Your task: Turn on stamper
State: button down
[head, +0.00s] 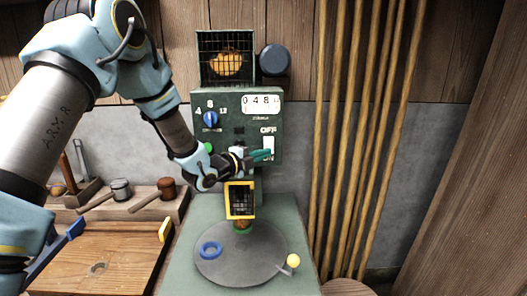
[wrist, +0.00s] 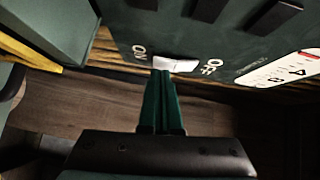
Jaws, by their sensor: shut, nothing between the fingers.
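The stamper is a dark green machine (head: 233,98) with a dial, a number display and a white switch (head: 268,144) on its front panel. OFF is printed above the switch in the head view; ON is at its other end. In the wrist view the white switch (wrist: 178,64) lies between the ON and OFF labels. My gripper (head: 268,155) is shut and empty, its green fingertips at the switch's lower part. In the wrist view the fingertips (wrist: 162,76) meet or nearly meet the switch's ON side; contact is unclear. I cannot tell which way the switch is tipped.
Wooden poles (head: 340,130) stand at right. A wooden board (head: 95,268) and mallets lie at left.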

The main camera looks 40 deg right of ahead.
jog(key=shift+f, duration=0.1)
jog(key=b, duration=0.3)
jog(key=shift+w+d, duration=0.2)
jog(key=shift+w, duration=0.05)
jog(key=shift+s+f, duration=0.1)
